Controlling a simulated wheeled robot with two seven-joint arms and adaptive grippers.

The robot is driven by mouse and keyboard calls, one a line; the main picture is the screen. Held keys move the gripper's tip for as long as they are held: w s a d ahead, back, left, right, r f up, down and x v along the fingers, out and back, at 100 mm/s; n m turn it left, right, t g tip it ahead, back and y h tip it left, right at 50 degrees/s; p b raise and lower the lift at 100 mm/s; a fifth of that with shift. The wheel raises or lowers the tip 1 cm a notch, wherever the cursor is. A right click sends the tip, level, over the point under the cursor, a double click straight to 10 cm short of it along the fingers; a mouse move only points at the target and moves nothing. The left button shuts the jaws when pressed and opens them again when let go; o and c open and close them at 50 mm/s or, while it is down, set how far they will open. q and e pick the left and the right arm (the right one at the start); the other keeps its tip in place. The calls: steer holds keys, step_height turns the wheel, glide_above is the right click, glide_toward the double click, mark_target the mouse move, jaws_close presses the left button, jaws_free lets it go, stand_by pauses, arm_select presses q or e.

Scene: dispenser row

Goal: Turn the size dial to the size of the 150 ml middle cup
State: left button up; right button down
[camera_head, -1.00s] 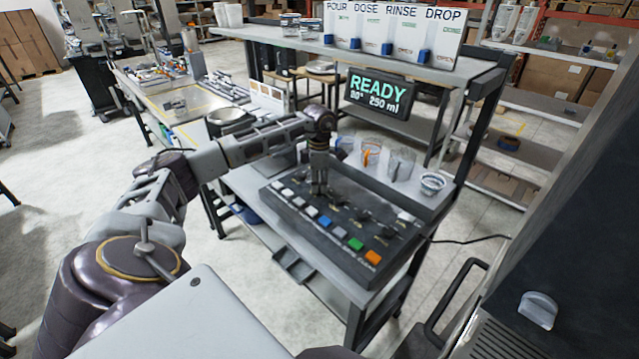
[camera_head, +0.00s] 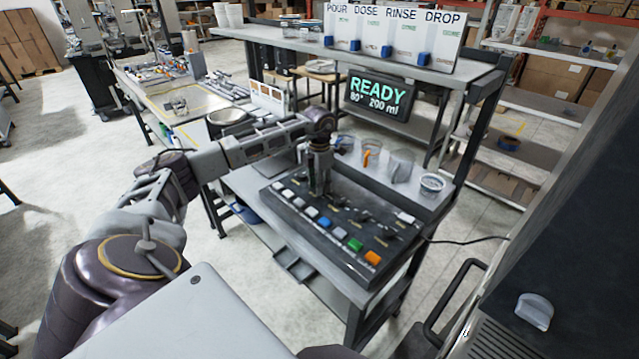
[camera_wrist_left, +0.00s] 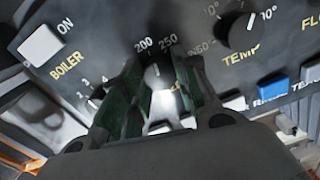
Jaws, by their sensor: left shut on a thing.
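My left gripper (camera_head: 318,188) points down onto the dark control panel (camera_head: 290,215). In the left wrist view its two dark green fingers (camera_wrist_left: 158,88) are shut on the size dial (camera_wrist_left: 155,76), one on each side. The dial's white mark points up between the printed 200 and 250; the fingers hide part of its scale. The display (camera_head: 379,95) reads READY, 80°, 200 ml. Several cups stand on the ledge behind the panel, among them one with orange (camera_head: 371,158), a clear one (camera_head: 400,166) and a small blue-and-white one (camera_head: 432,184). Their volumes are not readable. My right gripper is not seen.
The TEMP dial (camera_wrist_left: 238,35) sits right of the size dial, with a blue button (camera_wrist_left: 273,87) near it. The BOILER switch (camera_wrist_left: 41,45) is at upper left.

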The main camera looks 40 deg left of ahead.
arm_select(q)
steer(key=shift+r+n, duration=0.1)
steer(key=shift+n, duration=0.7)
steer(key=n, duration=0.3)
steer(key=shift+p, duration=0.3)
steer(key=n, duration=0.4)
steer(key=shift+n+p, duration=0.3)
steer(key=shift+p, duration=0.05)
steer(key=shift+n, duration=1)
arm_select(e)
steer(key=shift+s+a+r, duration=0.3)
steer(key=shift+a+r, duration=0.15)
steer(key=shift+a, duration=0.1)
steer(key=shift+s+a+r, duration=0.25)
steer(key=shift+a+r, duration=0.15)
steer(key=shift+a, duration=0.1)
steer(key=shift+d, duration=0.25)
arm_select(q)
steer(key=o, duration=1)
steer(key=shift+o, duration=0.2)
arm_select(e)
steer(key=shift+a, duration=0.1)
